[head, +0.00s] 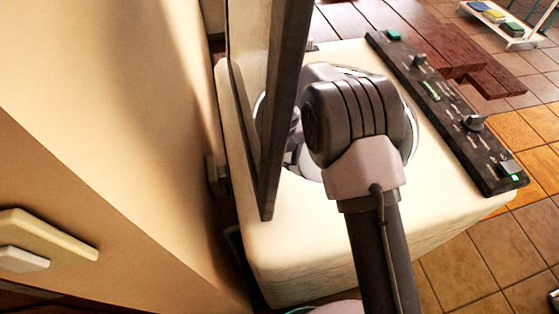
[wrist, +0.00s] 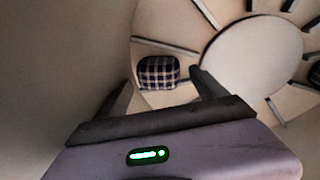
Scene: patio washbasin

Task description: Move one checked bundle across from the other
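In the wrist view a dark-and-white checked bundle (wrist: 158,72) lies in the ribbed round drum (wrist: 255,55), between two radial ribs near the wall. A second checked bundle (wrist: 315,74) is cut off by the right edge, on the other side of the pale central disc. My gripper (wrist: 162,77) is open and empty, with its fingers apart on either side of the first bundle in the picture. The gap in depth between fingertips and bundle is hard to judge. In the head view my arm reaches into the machine's round opening (head: 413,130) and hides the gripper and both bundles.
The cream machine (head: 310,240) has its dark-framed lid (head: 285,100) standing open left of my arm. A dark control panel (head: 445,105) with knobs runs along its right side. A beige wall (head: 110,110) stands close on the left. Tiled floor (head: 455,270) lies to the right.

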